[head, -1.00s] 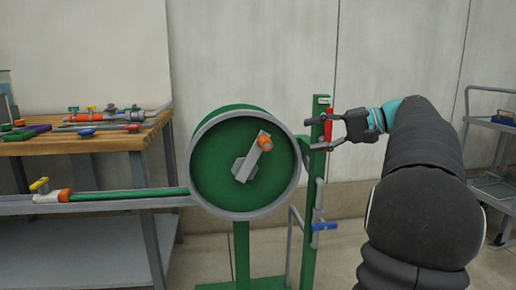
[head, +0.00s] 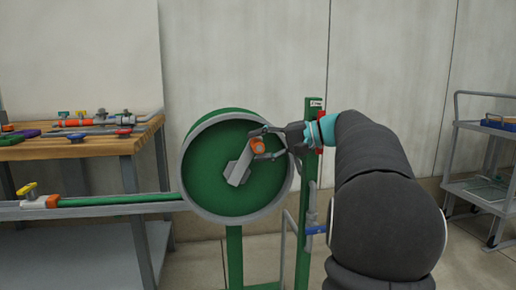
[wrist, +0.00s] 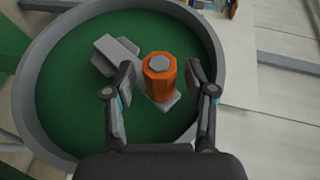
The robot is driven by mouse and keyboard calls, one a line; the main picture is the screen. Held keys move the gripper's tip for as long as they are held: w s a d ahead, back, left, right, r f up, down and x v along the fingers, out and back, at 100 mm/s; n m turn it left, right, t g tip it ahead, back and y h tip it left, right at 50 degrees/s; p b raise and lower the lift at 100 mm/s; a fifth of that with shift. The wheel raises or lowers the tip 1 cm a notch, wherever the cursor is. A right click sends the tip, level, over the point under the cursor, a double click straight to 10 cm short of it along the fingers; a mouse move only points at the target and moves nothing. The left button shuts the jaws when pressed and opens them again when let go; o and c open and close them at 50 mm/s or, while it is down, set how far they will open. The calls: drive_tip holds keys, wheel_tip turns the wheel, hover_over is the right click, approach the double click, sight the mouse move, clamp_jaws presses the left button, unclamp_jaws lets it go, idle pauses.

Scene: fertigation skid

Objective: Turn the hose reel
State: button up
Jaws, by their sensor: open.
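The hose reel (head: 208,178) is a green drum with a grey rim on a green stand. A grey crank arm (head: 238,172) runs from its hub up and to the right. An orange knob (head: 257,146) sits at the crank's outer end. My gripper (head: 262,144) is open, with its fingers on either side of the knob. In the wrist view the orange knob (wrist: 160,76) stands between the two open fingers (wrist: 160,90), with visible gaps on both sides. The fingers hide part of the crank and the drum face.
A green post (head: 305,200) with a blue-handled valve (head: 315,229) stands right of the reel. A green hose (head: 120,199) runs left along a grey rail. A wooden-topped bench (head: 80,148) holds fittings at left. A grey cart (head: 485,185) stands at right.

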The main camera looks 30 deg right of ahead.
drive_tip(key=shift+w+a+f, duration=0.1)
drive_tip(key=shift+w+a, duration=0.1)
drive_tip(key=shift+a, duration=0.05)
clamp_jaws()
idle(0.3)
